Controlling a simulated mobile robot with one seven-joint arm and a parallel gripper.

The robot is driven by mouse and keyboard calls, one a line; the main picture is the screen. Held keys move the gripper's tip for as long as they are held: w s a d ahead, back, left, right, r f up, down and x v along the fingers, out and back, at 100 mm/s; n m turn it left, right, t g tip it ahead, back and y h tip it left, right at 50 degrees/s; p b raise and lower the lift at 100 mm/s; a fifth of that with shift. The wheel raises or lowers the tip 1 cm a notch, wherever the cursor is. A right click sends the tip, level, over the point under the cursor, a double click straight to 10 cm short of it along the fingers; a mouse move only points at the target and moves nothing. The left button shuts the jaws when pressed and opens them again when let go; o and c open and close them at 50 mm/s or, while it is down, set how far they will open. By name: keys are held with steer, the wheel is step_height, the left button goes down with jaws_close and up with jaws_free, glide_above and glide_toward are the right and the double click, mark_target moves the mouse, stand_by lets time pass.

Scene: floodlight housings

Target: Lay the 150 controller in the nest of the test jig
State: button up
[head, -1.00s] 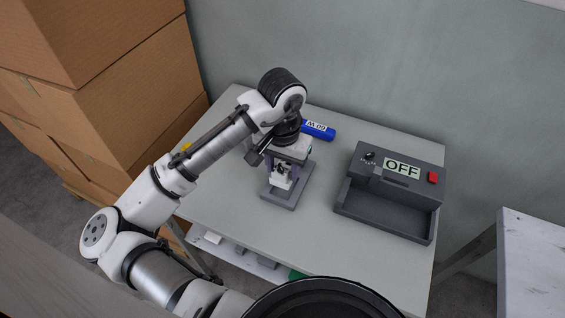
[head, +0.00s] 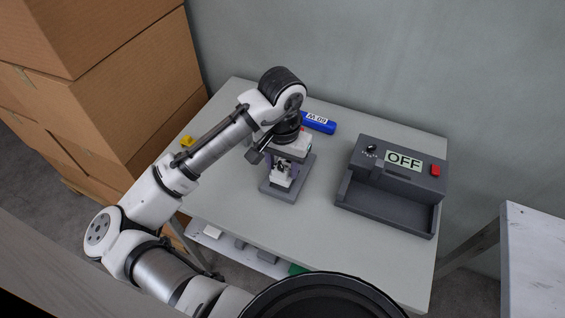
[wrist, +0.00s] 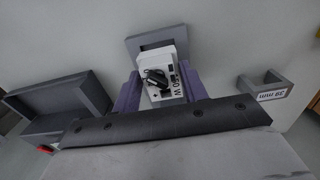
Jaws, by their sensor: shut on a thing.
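The white 150 W controller (wrist: 168,64), with a black part on its face, is between the purple fingers of my gripper (wrist: 162,90) in the wrist view. My gripper (head: 284,170) is shut on it in the head view, over a grey plate (head: 276,193). The controller (head: 282,178) stands upright there. Whether it touches the plate (wrist: 134,46) cannot be told. The test jig (head: 420,172) is dark grey, with an "OFF" display, a knob and a red button. Its open nest (head: 385,210) is at the front and looks empty. The jig (wrist: 60,100) shows at left in the wrist view.
A blue labelled block (head: 318,122) lies behind my gripper. A yellow object (head: 187,141) is at the table's left edge. A grey bracket marked 39 mm (wrist: 262,91) shows at right in the wrist view. The table (head: 310,240) is clear between plate and jig.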

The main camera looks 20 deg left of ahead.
steer(key=shift+f+b, duration=1)
steer(key=shift+f, duration=0.5)
stand_by(0.5)
steer(key=o, duration=1.1)
steer(key=shift+r, duration=0.15)
step_height(320, 180, up, 14)
steer(key=shift+f, duration=0.2)
